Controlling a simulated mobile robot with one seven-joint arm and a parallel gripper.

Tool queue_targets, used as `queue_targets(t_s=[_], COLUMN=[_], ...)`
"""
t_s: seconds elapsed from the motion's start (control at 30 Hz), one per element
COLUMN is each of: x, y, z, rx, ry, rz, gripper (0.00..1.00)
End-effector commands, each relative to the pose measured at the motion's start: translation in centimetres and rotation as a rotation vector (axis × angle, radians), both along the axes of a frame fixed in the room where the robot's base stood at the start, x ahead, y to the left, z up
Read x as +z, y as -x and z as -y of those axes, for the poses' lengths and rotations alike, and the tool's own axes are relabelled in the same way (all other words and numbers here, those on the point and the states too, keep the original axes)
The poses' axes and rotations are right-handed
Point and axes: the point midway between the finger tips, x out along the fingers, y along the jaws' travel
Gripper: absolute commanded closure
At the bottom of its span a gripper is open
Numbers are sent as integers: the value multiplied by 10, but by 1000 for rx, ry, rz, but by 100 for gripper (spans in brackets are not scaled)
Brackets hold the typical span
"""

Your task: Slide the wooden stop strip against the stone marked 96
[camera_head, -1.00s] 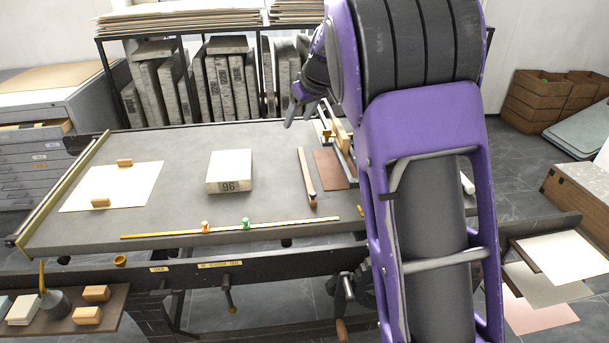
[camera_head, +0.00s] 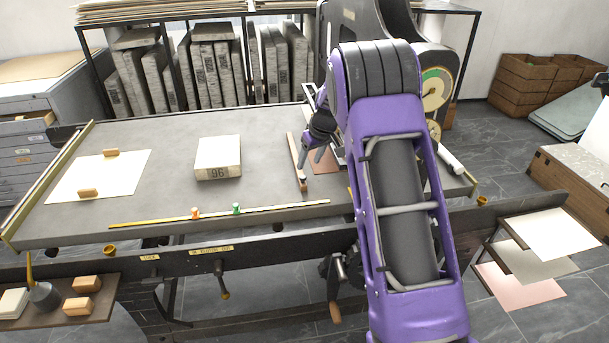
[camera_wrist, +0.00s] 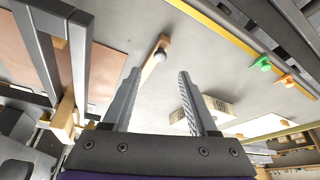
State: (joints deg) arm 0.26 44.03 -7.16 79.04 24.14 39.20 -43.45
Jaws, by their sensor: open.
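The stone marked 96 (camera_head: 218,155) is a pale block lying on the grey bed, its number facing the front edge. The wooden stop strip (camera_head: 294,151) lies to its right, with a clear gap between them, and has a dark knob at its near end. My open, empty gripper (camera_head: 319,157) is just right of the strip, fingers pointing down. In the wrist view, my gripper (camera_wrist: 159,75) has the strip (camera_wrist: 153,66) and its round knob showing between the fingers. The stone (camera_wrist: 218,104) is partly hidden behind the right finger there.
A brown sheet (camera_head: 322,164) and a metal frame lie right of the strip. A white sheet (camera_head: 98,176) with two wooden blocks lies at left. The bed between stone and strip is clear.

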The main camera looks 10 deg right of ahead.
Motion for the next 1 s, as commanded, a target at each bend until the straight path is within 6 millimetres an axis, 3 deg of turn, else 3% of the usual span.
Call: queue_targets(t_s=[0.1,0.3,0.5,0.77,1.0], x=[-27,-55,-66,-67,-67], y=[-9,-20,-25,-26,-25], z=[-4,-9,-10,-11,-11], rx=[2,1,0,0,0], ry=[1,1,0,0,0], rz=[-3,-2,-1,0,0], gripper=[41,41,41,41,81])
